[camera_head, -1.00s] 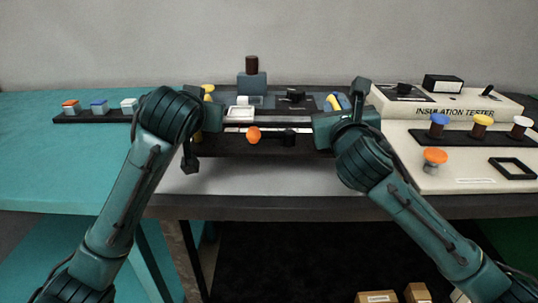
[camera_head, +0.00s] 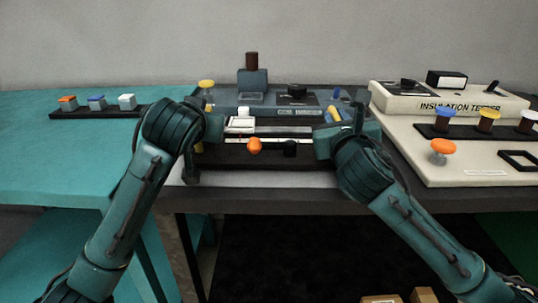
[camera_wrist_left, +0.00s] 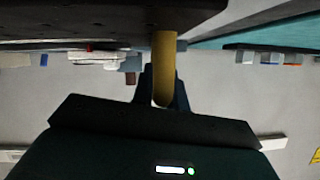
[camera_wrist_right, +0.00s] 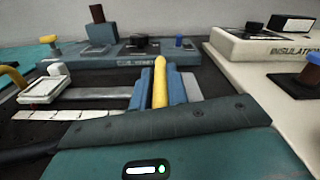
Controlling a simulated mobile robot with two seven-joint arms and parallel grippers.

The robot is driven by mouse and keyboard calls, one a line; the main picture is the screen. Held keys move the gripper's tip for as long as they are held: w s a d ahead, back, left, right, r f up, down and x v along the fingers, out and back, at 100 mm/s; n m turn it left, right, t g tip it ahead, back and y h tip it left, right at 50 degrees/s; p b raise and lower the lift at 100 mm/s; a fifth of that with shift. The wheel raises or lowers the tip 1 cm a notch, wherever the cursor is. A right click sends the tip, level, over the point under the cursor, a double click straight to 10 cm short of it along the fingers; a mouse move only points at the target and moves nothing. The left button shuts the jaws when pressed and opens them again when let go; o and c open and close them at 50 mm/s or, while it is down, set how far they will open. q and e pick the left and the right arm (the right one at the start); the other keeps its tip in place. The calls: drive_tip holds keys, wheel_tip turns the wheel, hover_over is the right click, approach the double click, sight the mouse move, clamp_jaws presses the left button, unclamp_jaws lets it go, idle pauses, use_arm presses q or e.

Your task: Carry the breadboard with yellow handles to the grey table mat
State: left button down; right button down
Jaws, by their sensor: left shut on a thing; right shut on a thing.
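The breadboard (camera_head: 225,157) is a dark, wide board in the middle of the head view, with a white square part (camera_head: 241,124) on top and an orange knob (camera_head: 254,147) at its front. My right gripper (camera_head: 335,122) is shut on its right yellow handle (camera_wrist_right: 160,88). My left gripper (camera_head: 206,125) is shut on its left yellow handle (camera_wrist_left: 164,65). The light grey mat (camera_head: 270,179) shows as a strip in front of and below the board; the board hides the rest. I cannot tell whether they touch.
Behind the board stands a blue-grey device (camera_head: 275,108) with a dark red-topped block. The cream insulation tester (camera_head: 430,104) and a cream panel (camera_head: 430,165) with knobs lie close on the right. A rack (camera_head: 95,112) of small blocks stands on the teal table (camera_head: 50,150) at left.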

use_arm(q)
drive_tip(key=c, duration=1.8)
unclamp_jaws()
drive_tip(key=shift+f, duration=0.25)
drive_tip(key=shift+c, duration=0.2)
use_arm(e)
drive_tip(key=c, duration=1.8)
unclamp_jaws()
drive_tip(key=shift+f, duration=0.35)
use_arm(q)
drive_tip(key=shift+o, duration=0.6)
drive_tip(key=shift+r, duration=0.15)
use_arm(e)
drive_tip(key=shift+o, duration=0.5)
drive_tip(key=shift+r, duration=0.15)
use_arm(q)
drive_tip(key=o, duration=0.3)
use_arm(e)
drive_tip(key=o, duration=0.3)
use_arm(q)
drive_tip(key=shift+o, duration=0.2)
use_arm(e)
drive_tip(key=shift+o, duration=0.2)
use_arm(q)
drive_tip(key=shift+s, duration=0.1)
